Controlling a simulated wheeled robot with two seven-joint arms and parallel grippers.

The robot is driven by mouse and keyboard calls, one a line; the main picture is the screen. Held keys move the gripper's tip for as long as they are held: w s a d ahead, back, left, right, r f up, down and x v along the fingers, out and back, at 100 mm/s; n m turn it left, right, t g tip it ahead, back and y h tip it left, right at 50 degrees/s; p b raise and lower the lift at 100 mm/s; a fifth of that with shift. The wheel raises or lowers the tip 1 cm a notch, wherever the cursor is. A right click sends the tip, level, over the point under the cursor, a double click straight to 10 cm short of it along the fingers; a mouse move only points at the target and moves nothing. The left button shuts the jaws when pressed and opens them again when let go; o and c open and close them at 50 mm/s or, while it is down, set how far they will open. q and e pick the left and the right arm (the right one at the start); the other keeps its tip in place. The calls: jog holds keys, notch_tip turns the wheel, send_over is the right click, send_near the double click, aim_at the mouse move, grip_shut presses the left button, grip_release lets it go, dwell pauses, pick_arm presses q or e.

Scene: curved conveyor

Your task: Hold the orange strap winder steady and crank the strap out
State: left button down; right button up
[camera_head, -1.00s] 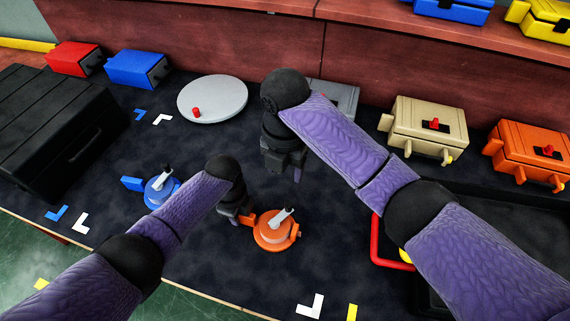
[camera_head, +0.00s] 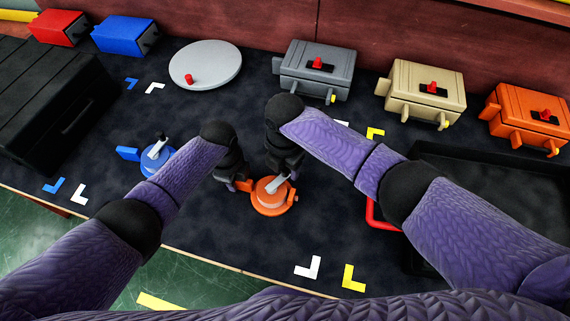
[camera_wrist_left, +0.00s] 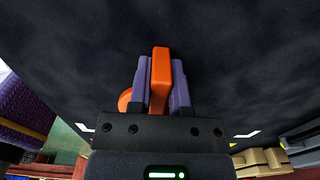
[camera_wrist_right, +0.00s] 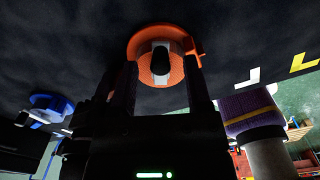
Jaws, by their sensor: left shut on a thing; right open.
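The orange strap winder (camera_head: 270,202) lies on the dark mat at the middle front, with a grey crank (camera_head: 277,184) on top. My left gripper (camera_head: 238,186) is shut on the winder's flat orange tab, which shows between its fingers in the left wrist view (camera_wrist_left: 160,80). My right gripper (camera_head: 290,174) is open above the winder's far side, close to the crank. In the right wrist view the winder (camera_wrist_right: 148,50) shows just beyond the two fingers, with the crank's dark knob (camera_wrist_right: 160,58) between them. I cannot tell whether the fingers touch the knob.
A blue winder (camera_head: 157,161) lies to the left, beyond my left forearm. A grey turntable (camera_head: 205,64) and grey, beige and orange boxes stand at the back. A black tray (camera_head: 440,270) with a red handle is at right. The front middle mat is clear.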

jog(key=shift+f, duration=0.5)
grip_shut()
